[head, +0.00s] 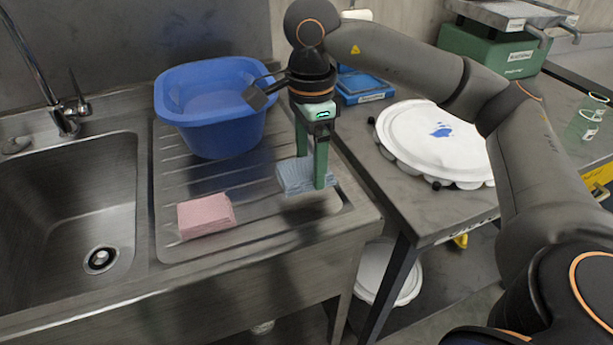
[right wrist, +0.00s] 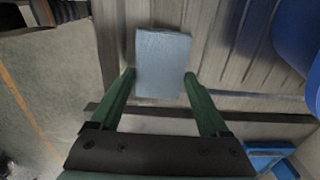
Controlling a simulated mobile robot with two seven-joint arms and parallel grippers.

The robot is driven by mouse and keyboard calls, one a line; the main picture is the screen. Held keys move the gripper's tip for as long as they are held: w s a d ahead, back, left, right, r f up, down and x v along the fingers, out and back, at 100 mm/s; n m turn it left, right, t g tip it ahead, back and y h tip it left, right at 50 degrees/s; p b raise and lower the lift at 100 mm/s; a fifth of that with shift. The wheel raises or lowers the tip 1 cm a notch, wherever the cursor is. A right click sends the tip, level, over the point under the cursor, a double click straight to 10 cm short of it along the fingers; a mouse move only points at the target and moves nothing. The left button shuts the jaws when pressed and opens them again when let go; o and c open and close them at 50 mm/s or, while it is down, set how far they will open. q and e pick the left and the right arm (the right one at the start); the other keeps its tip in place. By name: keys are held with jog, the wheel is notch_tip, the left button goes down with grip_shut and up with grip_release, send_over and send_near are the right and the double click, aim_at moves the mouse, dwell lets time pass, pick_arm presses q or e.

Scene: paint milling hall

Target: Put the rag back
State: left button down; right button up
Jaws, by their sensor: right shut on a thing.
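A folded blue-grey rag (head: 293,176) is at the right end of the ribbed steel drainboard (head: 250,215). My right gripper (head: 311,172) points down over it and is shut on it, with one green finger at each side. In the right wrist view the rag (right wrist: 163,62) shows between the fingertips (right wrist: 159,75). I cannot tell whether the rag rests on the drainboard or hangs just above it. A folded pink rag (head: 206,215) lies flat on the drainboard to the left. My left gripper is not in view.
A blue basin (head: 212,105) stands at the back of the drainboard, close to my right gripper. The sink bowl (head: 65,205) and tap (head: 62,115) are at left. A bench at right holds a white lid (head: 435,140), a blue scale (head: 365,88) and a green machine (head: 485,48).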

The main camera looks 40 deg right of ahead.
aim_at(307, 165)
jog(key=f, duration=0.3)
jog(key=shift+w+a+f, duration=0.1)
jog(key=shift+w+f, duration=0.15)
jog(key=shift+w, duration=0.15)
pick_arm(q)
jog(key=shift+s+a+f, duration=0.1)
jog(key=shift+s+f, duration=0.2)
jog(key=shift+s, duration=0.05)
pick_arm(e)
jog(key=shift+f, duration=0.25)
jog(key=shift+f, duration=0.15)
jog(key=o, duration=0.9)
jog(key=shift+b, duration=0.3)
jog(key=o, duration=0.3)
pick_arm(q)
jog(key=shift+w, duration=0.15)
